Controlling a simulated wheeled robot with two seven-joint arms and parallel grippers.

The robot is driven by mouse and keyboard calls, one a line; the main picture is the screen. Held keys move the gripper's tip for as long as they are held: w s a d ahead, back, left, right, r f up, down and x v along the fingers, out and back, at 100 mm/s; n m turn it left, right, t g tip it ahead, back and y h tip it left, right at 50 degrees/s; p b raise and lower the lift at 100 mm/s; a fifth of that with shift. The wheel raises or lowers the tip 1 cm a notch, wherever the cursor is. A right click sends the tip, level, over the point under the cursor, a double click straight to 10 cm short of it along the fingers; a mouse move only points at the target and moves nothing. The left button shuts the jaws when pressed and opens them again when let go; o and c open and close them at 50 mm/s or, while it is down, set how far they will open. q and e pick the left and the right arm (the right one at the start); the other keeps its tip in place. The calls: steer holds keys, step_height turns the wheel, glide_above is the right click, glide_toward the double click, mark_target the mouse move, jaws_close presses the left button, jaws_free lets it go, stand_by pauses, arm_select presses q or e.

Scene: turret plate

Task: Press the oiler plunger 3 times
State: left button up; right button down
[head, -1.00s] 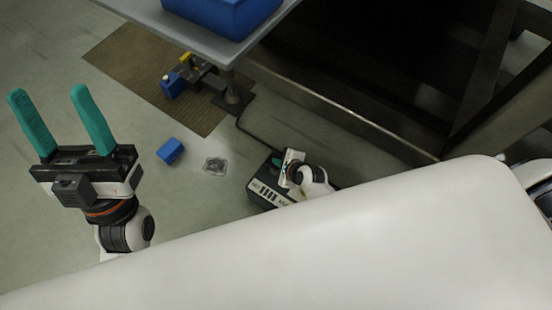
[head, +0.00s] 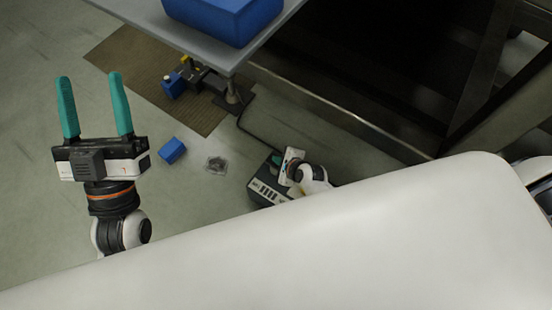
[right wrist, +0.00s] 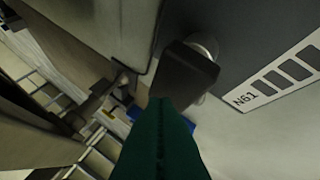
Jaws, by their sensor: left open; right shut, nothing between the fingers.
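A dark grey unit (head: 265,188) with a pale label strip stands on the floor in the head view. The right wrist view shows its "N61" label (right wrist: 275,82) and a black knob (right wrist: 185,72) on a silver stem, which looks like the oiler plunger. My right gripper (head: 276,160) is shut and empty over the unit; its green finger (right wrist: 165,110) overlaps the knob's lower edge in the wrist view. I cannot tell whether it touches the knob. My left gripper (head: 92,78) is open and empty, fingers upward in the picture, away from the unit.
A grey table (head: 185,32) carries a blue bin (head: 230,20) at the top. A blue block (head: 172,150) and a small clear or metallic item (head: 216,165) lie on the floor. A brown mat (head: 125,60) lies beyond. Floor between left gripper and unit is mostly free.

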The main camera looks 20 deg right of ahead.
steer(key=shift+r+p, duration=0.5)
steer(key=shift+p, duration=0.05)
arm_select(q)
steer(key=w+f+g, duration=0.1)
steer(key=f, duration=0.1)
steer(key=w+f+g, duration=0.1)
steer(key=g, duration=0.1)
steer(key=shift+w+d+f+y, duration=0.1)
steer(key=shift+w+f+y, duration=0.25)
steer(key=shift+f+y, duration=0.05)
